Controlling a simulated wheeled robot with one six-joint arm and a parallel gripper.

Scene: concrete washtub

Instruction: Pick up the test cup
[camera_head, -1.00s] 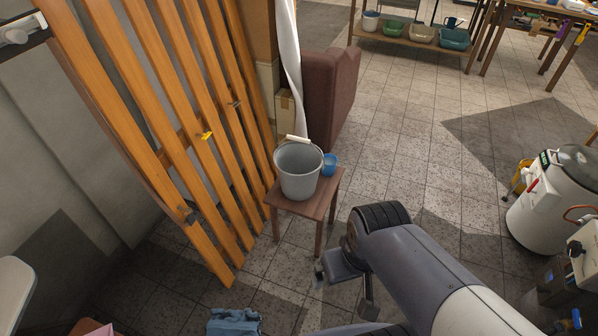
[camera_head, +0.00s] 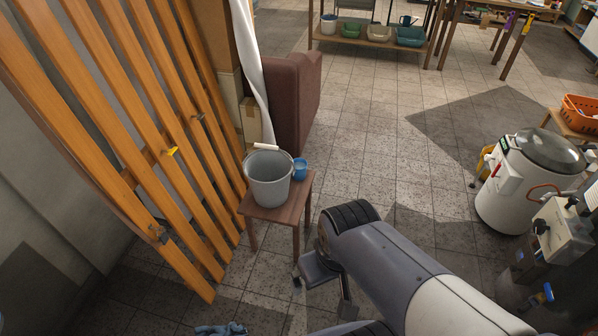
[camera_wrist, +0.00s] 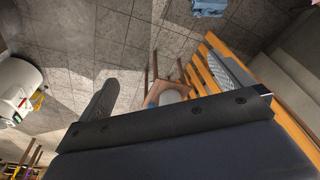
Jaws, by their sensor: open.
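The test cup appears to be the small blue cup (camera_head: 300,169) on a small wooden stool (camera_head: 291,211). It stands right of and close behind a grey bucket (camera_head: 268,181); whether they touch is unclear. In the wrist view a bit of blue (camera_wrist: 151,105) shows beside the bucket (camera_wrist: 172,97), partly cut off by my dark gripper body. My gripper (camera_head: 322,292) is open and empty. In the head view it is below and right of the stool, apart from the cup.
An orange slatted wooden panel (camera_head: 150,150) leans left of the stool. A maroon armchair (camera_head: 295,100) stands behind it. A white drum-shaped machine (camera_head: 530,180) is at the right. A blue cloth (camera_head: 220,329) lies on the floor in front. Tiled floor is open behind and right of the stool.

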